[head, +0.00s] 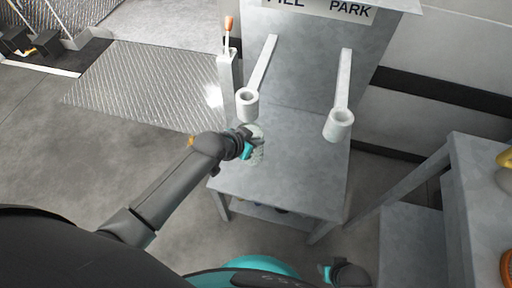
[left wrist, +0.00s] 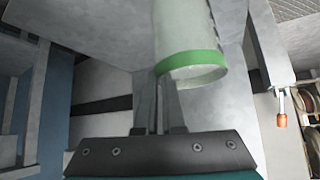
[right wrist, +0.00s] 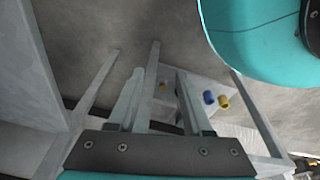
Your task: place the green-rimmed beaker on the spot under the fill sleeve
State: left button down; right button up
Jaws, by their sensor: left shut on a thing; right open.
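The green-rimmed beaker (left wrist: 188,30) is a pale, translucent cylinder with a green band. In the head view its pale side (head: 259,146) shows just below the fill sleeve (head: 247,104), partly hidden by my gripper. My left gripper (head: 248,146) is shut on the beaker; its fingers (left wrist: 160,105) are close together at the beaker's side in the left wrist view. Whether the beaker touches the grey table (head: 290,170) is unclear, and the spot cannot be made out. My right gripper (right wrist: 163,100) is open and empty, low beside the table.
The park sleeve (head: 340,124) hangs on an arm to the right. An orange-tipped lever (head: 228,24) stands behind the fill sleeve. A second table (head: 455,190) is at the right. Blue (right wrist: 209,97) and yellow (right wrist: 222,102) items lie on a low shelf.

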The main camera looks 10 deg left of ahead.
pick_arm(q)
jog(key=shift+f+b, duration=1.05)
jog(key=shift+f, duration=0.7)
pick_arm(e)
jog(key=shift+w+a+r, duration=0.35)
jog(key=shift+r, duration=0.35)
jog(key=shift+w+a+r, duration=0.3)
jog(key=shift+w+r, duration=0.05)
jog(key=shift+r, duration=0.35)
jog(key=shift+w+a+r, duration=0.35)
jog(key=shift+r, duration=0.35)
pick_arm(q)
jog(key=c, duration=1)
grip_release()
jog(key=shift+s+a, duration=0.1)
jog(key=shift+s, duration=0.05)
pick_arm(e)
jog(key=shift+r, duration=0.1)
pick_arm(q)
jog(key=p+v, duration=0.6)
jog(key=v, duration=0.6)
pick_arm(e)
jog(key=s+d+f, duration=0.6)
jog(key=s+f, duration=0.2)
jog(key=shift+d, duration=0.3)
